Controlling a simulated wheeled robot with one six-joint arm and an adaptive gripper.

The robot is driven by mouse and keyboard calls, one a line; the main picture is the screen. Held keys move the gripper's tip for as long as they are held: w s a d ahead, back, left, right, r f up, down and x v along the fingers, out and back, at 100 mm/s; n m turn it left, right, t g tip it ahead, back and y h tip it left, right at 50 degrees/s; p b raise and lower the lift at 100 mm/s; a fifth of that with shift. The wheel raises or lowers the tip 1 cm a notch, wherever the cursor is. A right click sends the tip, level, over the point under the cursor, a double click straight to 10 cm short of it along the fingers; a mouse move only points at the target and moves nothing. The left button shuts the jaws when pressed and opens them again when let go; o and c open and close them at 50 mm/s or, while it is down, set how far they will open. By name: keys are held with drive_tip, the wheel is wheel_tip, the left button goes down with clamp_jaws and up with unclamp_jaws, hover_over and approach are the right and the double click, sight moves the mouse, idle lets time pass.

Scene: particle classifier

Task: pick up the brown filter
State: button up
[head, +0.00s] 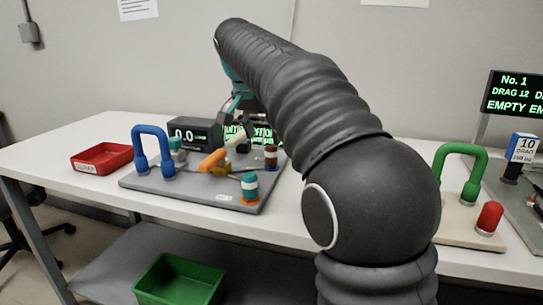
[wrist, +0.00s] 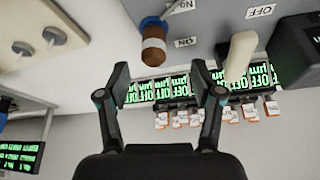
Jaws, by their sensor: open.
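The brown filter (head: 270,153) stands on the grey board (head: 195,198) near its back right corner in the head view. In the wrist view, the brown filter (wrist: 154,46) is a short brown cylinder with a blue part at one end, just beyond my fingertips and towards the left finger. My gripper (wrist: 162,82) is open, with nothing between its fingers. In the head view my gripper (head: 240,105) is above the back of the board, partly hidden by my arm.
A cream handle (wrist: 240,56) sticks up close to my right finger in the wrist view. A blue handle (head: 153,150), an orange handle (head: 212,160) and a teal-and-orange piece (head: 250,187) are on the board. A red tray (head: 101,158) lies to its left.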

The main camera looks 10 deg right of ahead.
sight(270, 147)
drive_tip(key=shift+s+d+x, duration=0.1)
drive_tip(key=shift+d+x, duration=0.05)
drive_tip(key=shift+x, duration=1.25)
drive_tip(key=shift+s+d+x, duration=0.15)
drive_tip(key=shift+x, duration=1.3)
drive_tip(key=c, duration=1.2)
